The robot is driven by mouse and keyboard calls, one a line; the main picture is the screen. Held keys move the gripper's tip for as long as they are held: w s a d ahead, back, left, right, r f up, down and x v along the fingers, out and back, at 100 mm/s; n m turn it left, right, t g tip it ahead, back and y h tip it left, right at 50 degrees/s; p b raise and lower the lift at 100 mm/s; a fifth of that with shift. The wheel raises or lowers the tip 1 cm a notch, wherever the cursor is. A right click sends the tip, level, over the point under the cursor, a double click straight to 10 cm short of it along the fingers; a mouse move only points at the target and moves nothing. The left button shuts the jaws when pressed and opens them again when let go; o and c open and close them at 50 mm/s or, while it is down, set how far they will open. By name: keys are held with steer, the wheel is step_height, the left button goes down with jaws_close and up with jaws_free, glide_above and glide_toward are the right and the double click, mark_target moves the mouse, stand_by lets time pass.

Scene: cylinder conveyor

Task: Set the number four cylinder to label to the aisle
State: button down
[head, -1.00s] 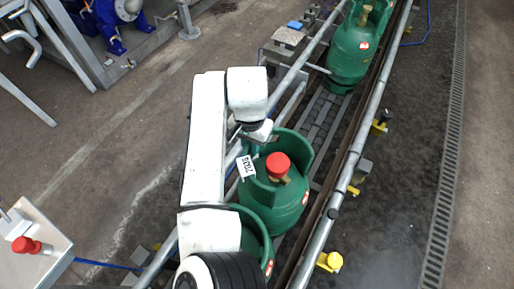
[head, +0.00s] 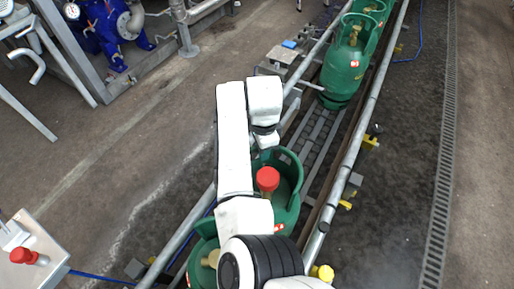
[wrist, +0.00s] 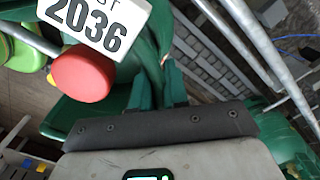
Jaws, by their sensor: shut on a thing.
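A green gas cylinder (head: 290,213) with a red cap (head: 268,179) stands upright on the conveyor, just beyond my arm. A red-and-white sticker (head: 278,228) is on its side facing the camera. My gripper (head: 264,140) is at the far left of its collar and shut on it; the arm hides part of this contact. In the wrist view my gripper (wrist: 158,90) meets the green collar (wrist: 160,30), with the red cap (wrist: 84,77) at left. I see no number four on the cylinder.
A nearer green cylinder (head: 203,250) stands close in front, partly behind my arm. More green cylinders (head: 345,68) stand farther along. Rails (head: 345,165) flank the conveyor, with yellow-capped fittings (head: 323,273) outside the right one. Bare rollers (head: 318,130) lie beyond the held cylinder.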

steer(key=shift+d+m, duration=0.5)
steer(key=shift+m, duration=0.2)
steer(key=c, duration=1.2)
jaws_free()
step_height(320, 180, up, 11)
steer(key=shift+f, duration=0.1)
